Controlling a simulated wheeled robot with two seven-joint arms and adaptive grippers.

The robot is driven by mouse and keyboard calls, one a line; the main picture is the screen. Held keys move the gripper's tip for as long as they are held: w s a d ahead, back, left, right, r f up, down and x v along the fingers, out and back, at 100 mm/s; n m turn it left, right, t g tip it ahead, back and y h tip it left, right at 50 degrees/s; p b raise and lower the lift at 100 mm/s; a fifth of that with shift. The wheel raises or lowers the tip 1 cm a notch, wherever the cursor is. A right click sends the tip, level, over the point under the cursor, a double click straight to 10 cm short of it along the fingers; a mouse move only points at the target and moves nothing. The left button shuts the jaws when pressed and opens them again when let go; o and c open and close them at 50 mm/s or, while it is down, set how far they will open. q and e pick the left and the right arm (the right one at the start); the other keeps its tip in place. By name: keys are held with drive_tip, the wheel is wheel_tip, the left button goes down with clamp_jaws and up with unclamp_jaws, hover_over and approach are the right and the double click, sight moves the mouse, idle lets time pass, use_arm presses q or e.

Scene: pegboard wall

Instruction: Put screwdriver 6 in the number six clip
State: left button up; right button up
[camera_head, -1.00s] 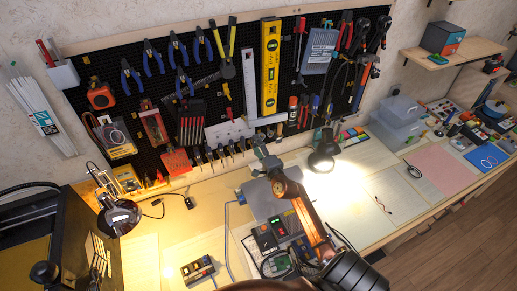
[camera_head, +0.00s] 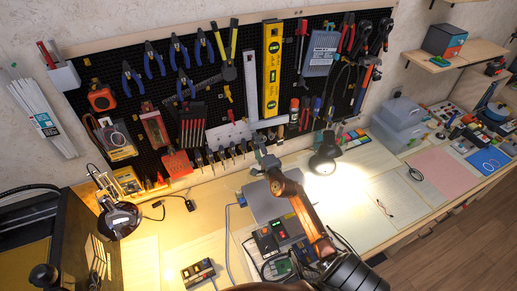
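A row of small screwdrivers (camera_head: 221,153) hangs in clips under a white holder plate (camera_head: 228,134) on the lower pegboard. Their numbers and the clip numbers are too small to read, so I cannot tell which is screwdriver 6 or clip six. My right gripper (camera_head: 260,151) is at the right end of this row, in front of the lower board edge. It is small and seen from behind; I cannot make out whether its fingers are apart or hold a screwdriver. My arm hides part of the bench below. My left gripper is not in view.
A yellow level (camera_head: 271,68) and several pliers (camera_head: 182,84) hang above. A lit desk lamp (camera_head: 323,160) stands right of my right gripper, and another lamp (camera_head: 119,216) stands at left. A grey flat box (camera_head: 270,203) lies behind my arm. Bench at right front is mostly clear.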

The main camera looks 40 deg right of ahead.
drive_tip(key=shift+o, duration=0.8)
drive_tip(key=shift+w+r, duration=0.2)
drive_tip(key=shift+w, duration=0.25)
drive_tip(key=shift+o, duration=0.7)
drive_tip(key=shift+s+a, duration=0.15)
drive_tip(key=shift+s, duration=0.05)
drive_tip(key=shift+o, duration=0.8)
drive_tip(key=shift+s+r, duration=0.2)
drive_tip(key=shift+s, duration=0.25)
drive_tip(key=shift+o, duration=0.4)
drive_tip(key=shift+s+r, duration=0.15)
drive_tip(key=shift+s, duration=0.15)
drive_tip(key=shift+f, duration=0.2)
drive_tip(key=shift+w+f, duration=0.2)
drive_tip(key=shift+w, duration=0.05)
drive_tip(key=shift+s, duration=0.3)
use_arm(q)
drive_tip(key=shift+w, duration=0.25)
use_arm(e)
drive_tip(key=v, duration=0.7)
drive_tip(key=shift+s, duration=0.2)
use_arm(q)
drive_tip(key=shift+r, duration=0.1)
use_arm(e)
drive_tip(key=shift+r, duration=0.15)
